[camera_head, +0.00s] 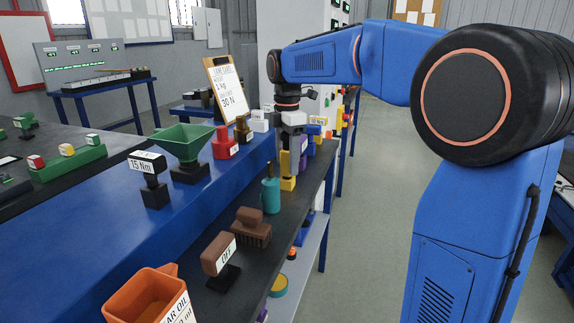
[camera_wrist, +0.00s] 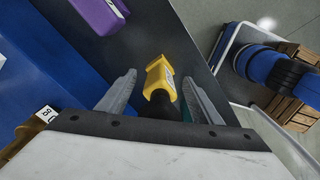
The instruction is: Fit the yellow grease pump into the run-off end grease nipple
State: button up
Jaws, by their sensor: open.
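The yellow grease pump (camera_head: 288,167) stands on the dark bench top, partly hidden by my gripper (camera_head: 290,148) above it in the head view. In the wrist view the yellow pump (camera_wrist: 159,77), with a dark part below its yellow head, lies between the two grey fingers of my gripper (camera_wrist: 160,84). The fingers are apart, one on each side, with a visible gap to the yellow head. My gripper is open and holds nothing. I cannot make out the run-off end grease nipple in either view.
A teal canister (camera_head: 270,195), a brown brush (camera_head: 251,228) and an orange oil jug (camera_head: 150,297) stand nearer on the bench. A purple block (camera_wrist: 98,14) lies near the pump. A green funnel (camera_head: 183,143) and red item (camera_head: 224,143) are left. The aisle floor is clear.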

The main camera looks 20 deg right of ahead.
jog(key=shift+c, duration=0.6)
jog(key=c, duration=1.1)
notch_tip(320, 180, up, 10)
jog(key=shift+f, duration=0.1)
jog(key=shift+o, duration=1.2)
grip_shut()
